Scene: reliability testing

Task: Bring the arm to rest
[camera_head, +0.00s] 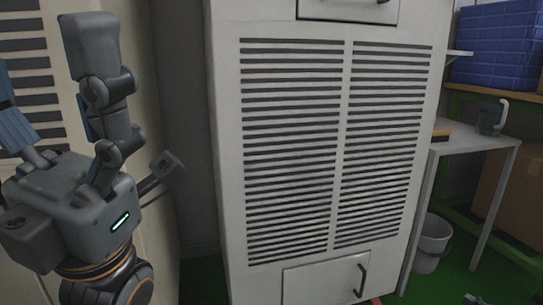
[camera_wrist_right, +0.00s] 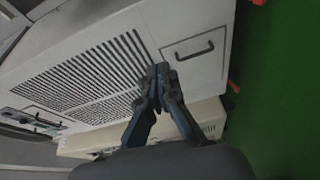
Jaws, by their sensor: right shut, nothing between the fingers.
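My right gripper (camera_wrist_right: 160,75) shows clearly in the right wrist view. Its two dark fingers meet at the tips, with nothing between them. They appear in front of the white slatted cabinet, near its panel with a dark handle; the gap to it cannot be judged. In the head view, grey arm parts fill the left side, and I cannot make out closed fingertips among them. My left gripper cannot be made out in either view.
The tall white cabinet (camera_head: 228,180) fills the middle of the head view. To its right are a small table (camera_head: 480,135), a white bucket (camera_head: 432,240), blue crates (camera_head: 497,45) and a cardboard box (camera_head: 522,190). Green floor (camera_wrist_right: 275,90) lies clear at the right of the wrist view.

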